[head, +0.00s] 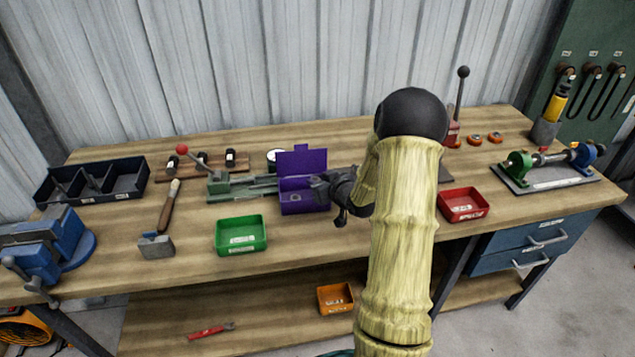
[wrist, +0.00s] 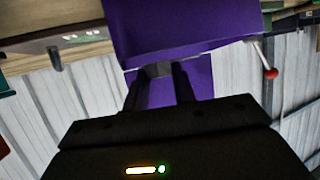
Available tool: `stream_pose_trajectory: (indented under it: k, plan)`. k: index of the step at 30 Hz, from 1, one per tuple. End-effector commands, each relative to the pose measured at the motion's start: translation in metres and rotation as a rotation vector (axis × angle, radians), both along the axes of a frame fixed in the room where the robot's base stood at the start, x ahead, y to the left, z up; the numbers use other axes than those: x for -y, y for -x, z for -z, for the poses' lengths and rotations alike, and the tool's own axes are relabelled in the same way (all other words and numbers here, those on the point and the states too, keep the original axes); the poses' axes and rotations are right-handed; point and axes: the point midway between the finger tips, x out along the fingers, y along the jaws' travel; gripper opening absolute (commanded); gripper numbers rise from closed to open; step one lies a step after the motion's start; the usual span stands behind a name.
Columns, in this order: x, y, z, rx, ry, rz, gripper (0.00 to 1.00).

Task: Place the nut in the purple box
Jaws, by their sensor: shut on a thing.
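The purple box (head: 304,205) stands on the bench with its lid or back panel upright. In the wrist view the purple box (wrist: 185,25) fills the upper middle, right in front of the fingers. My gripper (head: 318,184) is at the right side of the box, its fingertips at about the rim. In the wrist view my gripper (wrist: 158,78) is shut on a small grey thing, seemingly the nut (wrist: 158,69), held between the fingertips. Most of the nut is hidden by the fingers and box, and I cannot tell whether it is over the opening.
A green bin (head: 241,236) stands left of the purple box and a red bin (head: 463,205) to the right. A green metal fixture (head: 225,187) is close behind left. A blue vise (head: 45,245) and a black divided tray (head: 92,183) are at far left.

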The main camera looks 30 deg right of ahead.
Motion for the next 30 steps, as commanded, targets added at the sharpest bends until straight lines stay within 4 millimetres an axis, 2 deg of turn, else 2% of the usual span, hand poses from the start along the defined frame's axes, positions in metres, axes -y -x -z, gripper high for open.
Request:
stream_pose_trajectory:
  k: [26, 27, 29, 30]
  plan:
    - [-0.003, -0.001, 0.013, 0.001, 0.001, -0.004, 0.04]
    - [-0.003, -0.001, 0.013, 0.001, 0.001, -0.004, 0.34]
    - [-0.003, -0.001, 0.013, 0.001, 0.001, -0.004, 0.46]
    - [-0.003, -0.001, 0.013, 0.001, 0.001, -0.004, 0.48]
